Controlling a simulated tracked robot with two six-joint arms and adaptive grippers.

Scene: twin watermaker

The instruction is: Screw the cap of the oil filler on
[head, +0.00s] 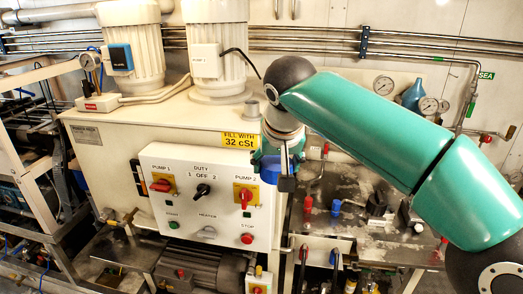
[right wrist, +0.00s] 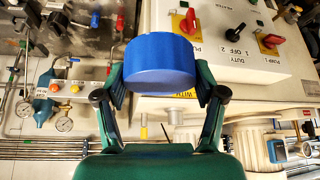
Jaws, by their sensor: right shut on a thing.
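My right gripper (head: 281,165) is shut on a blue round cap (head: 268,170), in front of the cream tank's right corner. In the right wrist view the cap (right wrist: 160,64) sits between the two green fingers of the gripper (right wrist: 161,78). A short grey upright stub (head: 252,108), which looks like the oil filler neck, stands on the tank top near its right end, behind the "FILL WITH 32 cSt" label (head: 239,140). The cap appears apart from this stub and lower in the head picture. My left gripper is not in view.
Two large white motors (head: 133,50) stand on the tank top (head: 130,118). A control box (head: 208,195) with switches projects from the tank front. On the right, a metal bench (head: 345,190) carries red and blue valves. Gauges (head: 383,85) and pipes line the back wall.

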